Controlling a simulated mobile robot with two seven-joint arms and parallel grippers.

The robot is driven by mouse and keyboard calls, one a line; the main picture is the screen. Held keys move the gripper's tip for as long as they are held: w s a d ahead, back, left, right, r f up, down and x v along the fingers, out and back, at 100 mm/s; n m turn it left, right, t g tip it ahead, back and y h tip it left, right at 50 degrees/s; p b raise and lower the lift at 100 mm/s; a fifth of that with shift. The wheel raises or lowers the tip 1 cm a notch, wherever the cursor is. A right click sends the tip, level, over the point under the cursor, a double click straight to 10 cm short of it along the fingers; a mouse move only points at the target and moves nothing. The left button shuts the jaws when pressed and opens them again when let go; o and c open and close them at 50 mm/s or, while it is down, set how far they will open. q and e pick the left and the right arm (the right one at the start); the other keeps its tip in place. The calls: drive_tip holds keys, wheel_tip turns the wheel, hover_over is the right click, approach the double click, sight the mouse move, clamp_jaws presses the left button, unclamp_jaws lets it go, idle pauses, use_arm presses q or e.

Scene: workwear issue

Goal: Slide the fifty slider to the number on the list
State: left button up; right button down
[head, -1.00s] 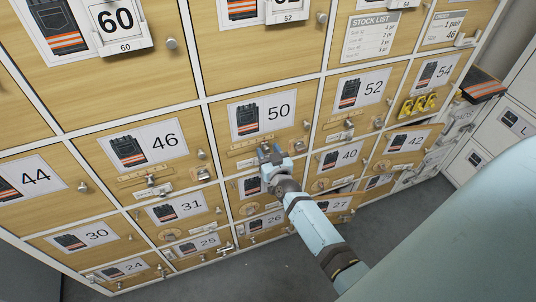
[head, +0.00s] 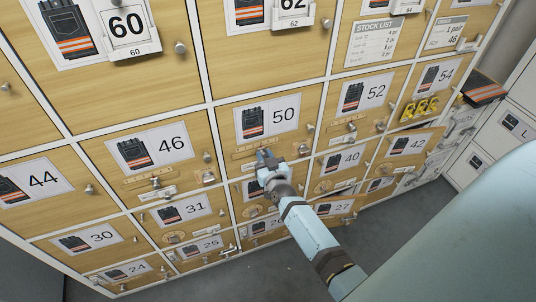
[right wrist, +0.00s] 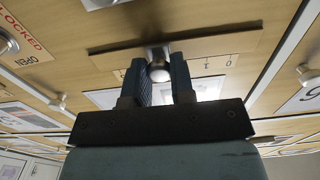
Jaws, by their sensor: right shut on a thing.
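The fifty slider is a small rounded metal knob (right wrist: 159,70) on a wooden strip (right wrist: 230,42) fixed to the door marked 50 (head: 286,116). My right gripper (head: 268,158) is at this strip, below the 50 label. In the right wrist view its two dark fingers (right wrist: 159,82) stand either side of the knob, shut on it. The digits 1 and 0 show on the strip right of the knob there; the fingers hide others. The stock list (head: 373,42) hangs on a door up and right of 50; its lines are too small to read surely. My left gripper is out of view.
Neighbouring doors carry similar strips and knobs, such as the one at 46 (head: 155,182). A red and white LOCKED/OPEN label (right wrist: 22,38) and a round metal knob (right wrist: 6,44) are left in the wrist view. Yellow tags (head: 420,107) hang below 54. Grey floor (head: 270,275) is clear.

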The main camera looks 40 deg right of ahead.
drive_tip(key=shift+a, duration=0.1)
drive_tip(key=c, duration=1)
unclamp_jaws()
drive_tip(key=shift+o, duration=0.2)
drive_tip(key=shift+s, duration=0.1)
drive_tip(key=shift+s, duration=0.35)
drive_tip(key=p+v, duration=0.5)
drive_tip(key=v, duration=0.8)
